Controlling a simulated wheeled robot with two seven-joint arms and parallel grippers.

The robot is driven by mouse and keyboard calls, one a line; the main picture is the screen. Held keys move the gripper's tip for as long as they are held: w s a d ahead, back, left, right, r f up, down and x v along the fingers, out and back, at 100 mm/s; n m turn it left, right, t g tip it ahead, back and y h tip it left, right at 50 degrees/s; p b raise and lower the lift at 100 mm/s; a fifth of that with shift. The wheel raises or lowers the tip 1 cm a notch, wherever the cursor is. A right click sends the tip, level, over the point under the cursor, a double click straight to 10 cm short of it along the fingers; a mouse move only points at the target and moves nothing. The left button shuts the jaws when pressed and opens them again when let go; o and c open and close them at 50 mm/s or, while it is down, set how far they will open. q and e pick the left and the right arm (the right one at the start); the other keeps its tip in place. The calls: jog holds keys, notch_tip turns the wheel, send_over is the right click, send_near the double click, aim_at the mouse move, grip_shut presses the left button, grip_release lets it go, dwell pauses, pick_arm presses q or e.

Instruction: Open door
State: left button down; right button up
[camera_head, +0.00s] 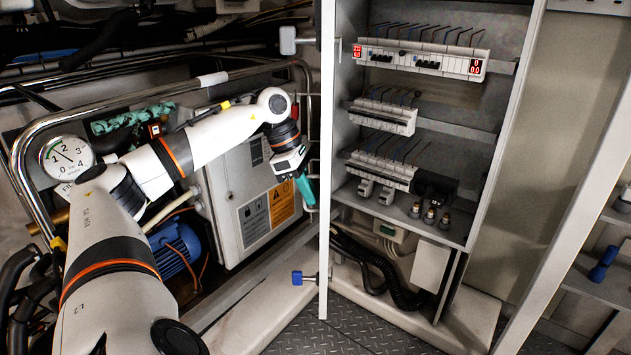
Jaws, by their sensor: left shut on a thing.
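The cabinet door (325,150) shows nearly edge-on as a tall narrow white panel, standing open at the left side of the electrical cabinet. A grey knob (289,40) sticks out from it near the top and a blue knob (297,277) near the bottom. My left gripper (305,189), with teal fingers, is at the door's left face at mid height. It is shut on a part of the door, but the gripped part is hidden. My right gripper is not in view.
The open cabinet holds rows of breakers (420,60) and black cables (385,280). A slanted white post (570,190) stands at right. Left are a pressure gauge (67,158), curved metal pipes (150,90), a blue motor (173,250) and a labelled grey box (240,190).

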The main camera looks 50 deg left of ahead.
pick_arm(q)
jog(key=c, duration=1.8)
grip_release()
jog(key=shift+r, duration=0.1)
jog(key=p+v, duration=0.3)
jog(key=v, duration=0.9)
